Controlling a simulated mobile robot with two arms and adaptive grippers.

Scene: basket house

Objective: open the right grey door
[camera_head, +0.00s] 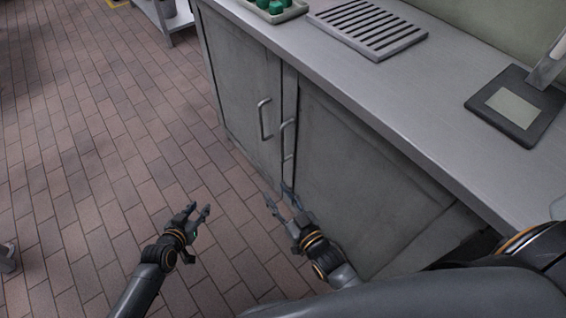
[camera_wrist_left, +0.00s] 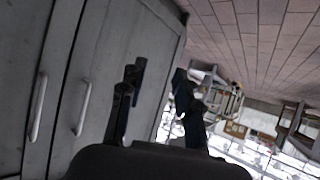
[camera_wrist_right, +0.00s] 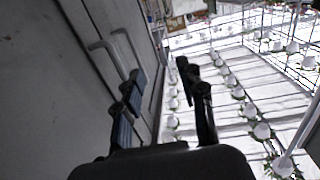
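The right grey door (camera_head: 360,170) is the wide panel under the counter and looks shut. Its bar handle (camera_head: 287,140) is upright near its left edge. That handle also shows in the right wrist view (camera_wrist_right: 106,58) and the left wrist view (camera_wrist_left: 37,108). My right gripper (camera_head: 280,197) is open and empty, below the handle and apart from it, with its fingers pointing toward the doors' meeting edge. In the right wrist view, the handle lies beyond its left finger. My left gripper (camera_head: 200,210) is open and empty over the floor, left of the right gripper.
The left grey door (camera_head: 235,85) has its own handle (camera_head: 264,118) beside the right one. The counter (camera_head: 400,100) above holds a slotted metal tray (camera_head: 368,27), a dark scale-like device (camera_head: 515,105) and a small tray with green items (camera_head: 270,12).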

